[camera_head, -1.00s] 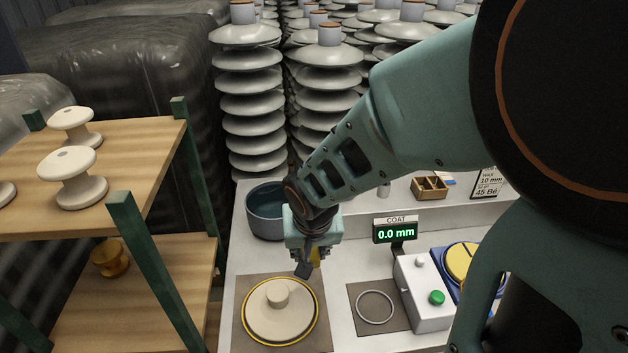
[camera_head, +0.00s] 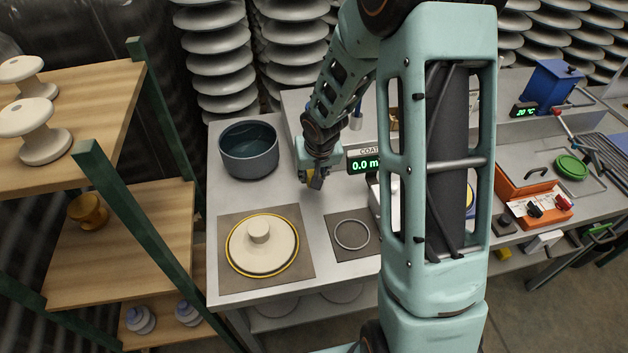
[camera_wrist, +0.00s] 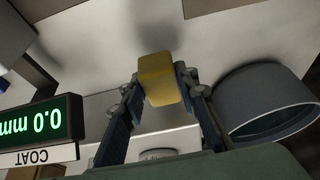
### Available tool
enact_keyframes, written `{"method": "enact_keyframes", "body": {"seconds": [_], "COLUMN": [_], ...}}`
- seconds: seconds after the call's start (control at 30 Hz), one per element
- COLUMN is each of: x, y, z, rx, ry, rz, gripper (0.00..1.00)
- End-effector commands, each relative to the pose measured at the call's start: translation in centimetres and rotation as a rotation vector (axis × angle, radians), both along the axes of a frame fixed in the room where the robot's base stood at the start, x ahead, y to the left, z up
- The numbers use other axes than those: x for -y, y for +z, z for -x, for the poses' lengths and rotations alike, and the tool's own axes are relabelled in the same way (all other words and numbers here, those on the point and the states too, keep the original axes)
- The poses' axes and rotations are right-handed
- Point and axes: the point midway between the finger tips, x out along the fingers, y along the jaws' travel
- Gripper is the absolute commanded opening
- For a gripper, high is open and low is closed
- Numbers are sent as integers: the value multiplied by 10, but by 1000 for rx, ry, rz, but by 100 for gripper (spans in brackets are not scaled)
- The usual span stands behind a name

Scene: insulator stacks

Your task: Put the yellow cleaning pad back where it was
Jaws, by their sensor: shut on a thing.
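The yellow cleaning pad (camera_wrist: 158,79) is a small block with rounded edges, held between the fingertips in the wrist view. My gripper (camera_wrist: 160,90) is shut on it. In the head view my gripper (camera_head: 314,181) points down over the grey worktop (camera_head: 325,199), between the dark round pot and the COAT display. The pad is mostly hidden there by the fingers. I cannot tell how high it is above the worktop.
The dark pot (camera_head: 249,160) stands behind left of my gripper; its rim also shows in the wrist view (camera_wrist: 265,100). A cream disc with a knob (camera_head: 262,252) sits on a brown mat in front. A thin ring (camera_head: 352,234) lies on another mat. The COAT display (camera_head: 364,163) is close on the right.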

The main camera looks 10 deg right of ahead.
Motion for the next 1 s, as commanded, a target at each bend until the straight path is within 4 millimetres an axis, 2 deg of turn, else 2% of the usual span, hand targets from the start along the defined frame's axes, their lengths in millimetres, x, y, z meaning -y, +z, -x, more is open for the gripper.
{"method": "enact_keyframes", "body": {"seconds": [0.13, 0.3, 0.7, 0.73, 0.87, 1.0], "x": [5, 3, 4, 4, 4, 4], "y": [-10, -36, -42, -40, -40, -40], "z": [-4, -4, -4, -4, -4, -4], "rx": [-3, -3, -1, -1, -1, -1], "ry": [0, 2, 0, 0, 0, 0], "rz": [1, 1, 1, 1, 1, 1], "gripper": [9, 9, 9, 31, 46, 46]}}
